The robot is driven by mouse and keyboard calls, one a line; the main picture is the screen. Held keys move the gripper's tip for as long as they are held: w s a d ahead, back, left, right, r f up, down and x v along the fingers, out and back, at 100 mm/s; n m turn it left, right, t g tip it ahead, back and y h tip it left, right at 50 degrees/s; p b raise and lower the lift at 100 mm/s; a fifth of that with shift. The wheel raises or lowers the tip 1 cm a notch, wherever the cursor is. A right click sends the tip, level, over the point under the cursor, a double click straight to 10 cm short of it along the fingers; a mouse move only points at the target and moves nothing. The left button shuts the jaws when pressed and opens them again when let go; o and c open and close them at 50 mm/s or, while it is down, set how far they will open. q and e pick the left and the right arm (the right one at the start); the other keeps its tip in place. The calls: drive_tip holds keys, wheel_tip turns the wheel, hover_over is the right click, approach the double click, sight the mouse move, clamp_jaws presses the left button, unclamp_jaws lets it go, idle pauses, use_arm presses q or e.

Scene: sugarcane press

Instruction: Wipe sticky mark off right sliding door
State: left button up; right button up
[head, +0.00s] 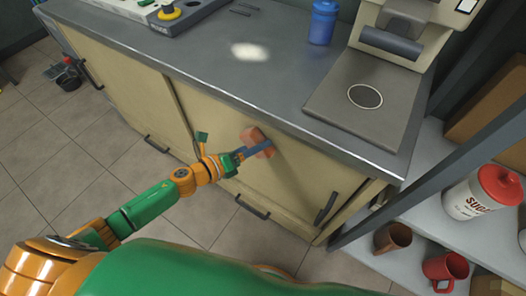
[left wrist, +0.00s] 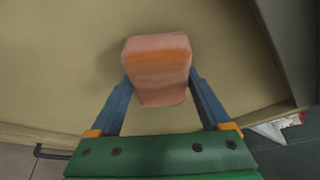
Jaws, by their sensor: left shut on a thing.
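My left gripper (head: 254,152) is shut on an orange-pink block, likely a sponge (head: 257,140). In the left wrist view the sponge (left wrist: 157,68) sits between the two blue fingers (left wrist: 160,98). The sponge is at the cream right sliding door (head: 290,188) under the counter, close to or against its face. In the left wrist view the same door face (left wrist: 60,60) fills most of the background. No sticky mark is visible; the sponge and gripper cover part of the door. My right gripper is not in view.
The grey counter (head: 222,62) carries a blue cup (head: 322,22), a pale spot and a press (head: 372,90). A shelf at right holds a sugar canister (head: 482,192), a brown mug (head: 392,237) and a red mug (head: 445,268). Dark handles (head: 325,208) stick out from the cabinet.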

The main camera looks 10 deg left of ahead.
use_arm(q)
drive_tip(key=shift+a, duration=0.15)
drive_tip(key=shift+s+a, duration=0.35)
drive_tip(key=shift+s, duration=0.6)
drive_tip(key=shift+s+a, duration=0.3)
drive_tip(key=shift+s, duration=0.6)
drive_tip(key=shift+s+a, duration=0.35)
drive_tip(key=shift+s, duration=0.6)
drive_tip(key=shift+s+a, duration=0.25)
drive_tip(key=shift+s, duration=0.5)
drive_tip(key=shift+s+a, duration=0.25)
drive_tip(key=shift+s, duration=0.45)
